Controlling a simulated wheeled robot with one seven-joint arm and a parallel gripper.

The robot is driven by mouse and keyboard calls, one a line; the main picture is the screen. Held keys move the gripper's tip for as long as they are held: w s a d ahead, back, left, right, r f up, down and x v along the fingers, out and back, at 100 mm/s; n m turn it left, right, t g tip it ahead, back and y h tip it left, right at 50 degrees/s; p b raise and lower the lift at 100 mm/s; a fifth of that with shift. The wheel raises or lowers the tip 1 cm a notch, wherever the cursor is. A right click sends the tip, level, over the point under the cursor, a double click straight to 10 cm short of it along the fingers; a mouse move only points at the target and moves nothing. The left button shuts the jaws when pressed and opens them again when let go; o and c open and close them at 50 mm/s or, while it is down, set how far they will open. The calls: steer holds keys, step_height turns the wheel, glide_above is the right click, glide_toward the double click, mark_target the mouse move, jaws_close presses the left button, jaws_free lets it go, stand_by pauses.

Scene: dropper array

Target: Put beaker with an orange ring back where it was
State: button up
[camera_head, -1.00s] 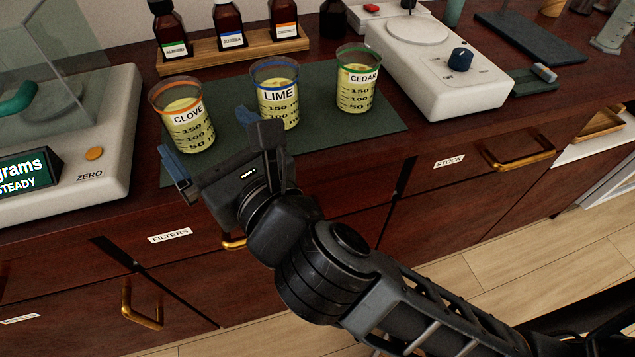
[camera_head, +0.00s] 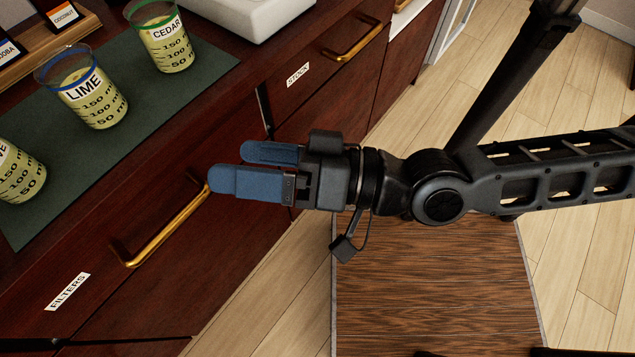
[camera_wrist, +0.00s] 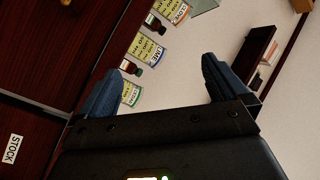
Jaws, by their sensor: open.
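The clove beaker (camera_head: 18,175), the one with the orange ring, is cut off by the left edge of the head view. It stands upright on the dark green mat (camera_head: 185,92) with yellow liquid in it, and its rim is out of frame. It also shows sideways at the top of the wrist view (camera_wrist: 178,12). The lime beaker (camera_head: 92,95) with a blue ring and the cedar beaker (camera_head: 165,42) with a green ring stand on the same mat. My gripper (camera_head: 235,167) is open and empty, in front of the drawers, apart from all the beakers.
A gold drawer handle (camera_head: 160,232) appears close to my fingertips; I cannot tell the gap. Another handle (camera_head: 352,38) is farther right. Brown bottles (camera_head: 62,12) stand in a wooden rack (camera_head: 40,50) behind the mat. A white device (camera_head: 262,15) stands right of the cedar beaker.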

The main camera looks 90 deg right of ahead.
steer(key=s+a+f+n+g+y, duration=0.1)
steer(key=s+f+n+g, duration=0.2)
steer(key=s+n, duration=0.4)
steer(key=f+n, duration=0.1)
steer(key=n, duration=0.1)
steer(key=shift+s+f+n+g+y, duration=0.2)
steer(key=shift+s+n+g+y, duration=0.1)
steer(key=shift+s+g, duration=0.1)
steer(key=shift+r+p, duration=0.4)
